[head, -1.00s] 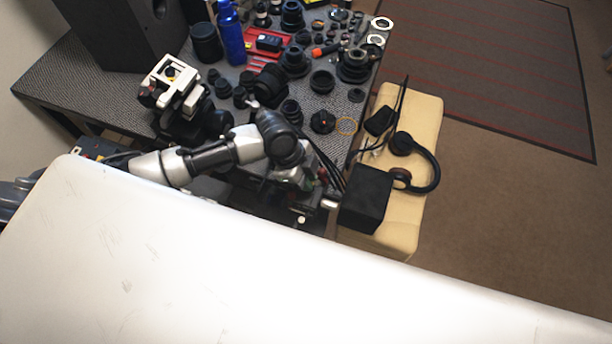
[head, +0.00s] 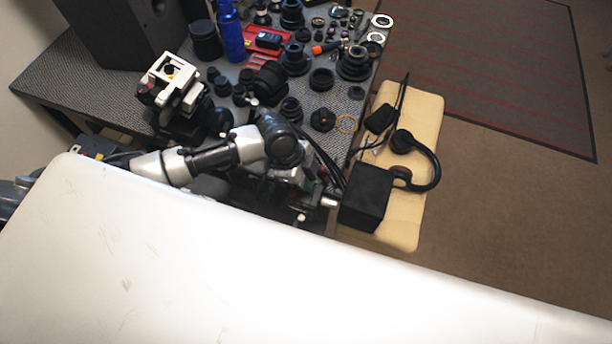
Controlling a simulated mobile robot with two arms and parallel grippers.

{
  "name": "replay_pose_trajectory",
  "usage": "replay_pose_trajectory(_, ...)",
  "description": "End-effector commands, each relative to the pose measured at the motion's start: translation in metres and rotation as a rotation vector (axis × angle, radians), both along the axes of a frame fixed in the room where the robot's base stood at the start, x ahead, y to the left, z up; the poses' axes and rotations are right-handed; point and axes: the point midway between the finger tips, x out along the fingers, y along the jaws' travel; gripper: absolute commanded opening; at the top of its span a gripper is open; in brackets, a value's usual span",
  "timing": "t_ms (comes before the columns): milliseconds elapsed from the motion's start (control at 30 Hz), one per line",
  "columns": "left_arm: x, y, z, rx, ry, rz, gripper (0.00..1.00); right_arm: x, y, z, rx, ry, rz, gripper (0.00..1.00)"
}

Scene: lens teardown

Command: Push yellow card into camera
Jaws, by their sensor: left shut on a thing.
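My left arm comes in from the left, and its grey and black links bend down at a dark joint. My left gripper (head: 316,194) is low behind the edge of the white surface, small and mostly hidden. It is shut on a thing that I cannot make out. A white and dark device (head: 172,82) with a small yellow spot in its top stands left of the joint, apart from the gripper. I cannot tell whether it is the camera. I cannot clearly pick out the yellow card. My right gripper is not in view.
A grey table (head: 75,78) holds many black lenses, a blue bottle (head: 231,38), a red tray (head: 266,40) and a large black speaker (head: 125,30). A cream stool (head: 415,112) carries headphones (head: 437,172) and a black box (head: 366,198). A white surface (head: 200,270) fills the foreground.

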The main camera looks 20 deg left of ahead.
Motion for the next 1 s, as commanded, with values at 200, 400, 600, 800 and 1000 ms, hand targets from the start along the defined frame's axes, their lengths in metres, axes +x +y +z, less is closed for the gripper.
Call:
replay_pose_trajectory(200, -0.0002, -0.0001, 0.0002, 0.000, 0.000, 0.000, 0.00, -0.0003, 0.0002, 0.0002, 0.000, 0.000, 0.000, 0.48)
replay_pose_trajectory(400, -0.0002, -0.0002, -0.0012, 0.000, 0.001, 0.000, 0.00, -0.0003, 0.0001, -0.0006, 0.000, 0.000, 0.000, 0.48)
replay_pose_trajectory(600, -0.0002, -0.0002, -0.0036, 0.000, 0.001, -0.001, 0.00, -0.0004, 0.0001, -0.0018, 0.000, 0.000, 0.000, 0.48)
replay_pose_trajectory(800, -0.0002, -0.0002, -0.0061, 0.000, 0.001, -0.001, 0.00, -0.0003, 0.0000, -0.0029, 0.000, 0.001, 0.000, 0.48)
replay_pose_trajectory(1000, -0.0003, -0.0002, -0.0084, 0.000, 0.001, -0.001, 0.00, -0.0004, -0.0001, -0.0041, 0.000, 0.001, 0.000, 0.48)
